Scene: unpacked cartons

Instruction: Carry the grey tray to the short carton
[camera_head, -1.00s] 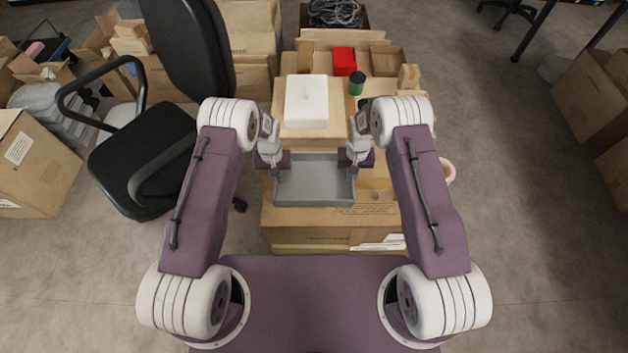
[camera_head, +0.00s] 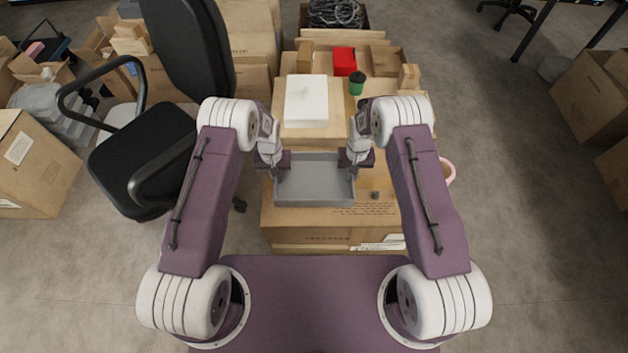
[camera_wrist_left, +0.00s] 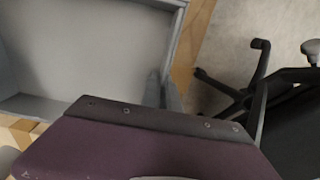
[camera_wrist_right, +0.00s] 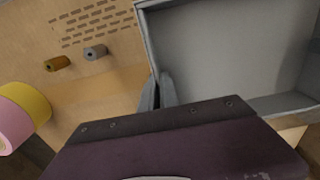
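The grey tray (camera_head: 314,203) is level between my two grippers, over the front carton (camera_head: 300,238). I cannot tell whether it touches the carton top. My left gripper (camera_head: 278,173) is shut on the tray's left wall; its fingers and the tray (camera_wrist_left: 85,45) show in the left wrist view. My right gripper (camera_head: 352,172) is shut on the right wall, with the tray (camera_wrist_right: 235,45) in the right wrist view. The tray looks empty. A carton (camera_head: 300,132) behind it bears a white box (camera_head: 306,100). I cannot tell which carton is the short one.
A green cup (camera_head: 356,84) and a red box (camera_head: 344,62) stand farther back. Small cylinders (camera_wrist_right: 95,52) and a pink-and-yellow roll (camera_wrist_right: 22,112) lie right of the tray. A black office chair (camera_head: 140,165) stands left. Open floor (camera_head: 530,220) lies right.

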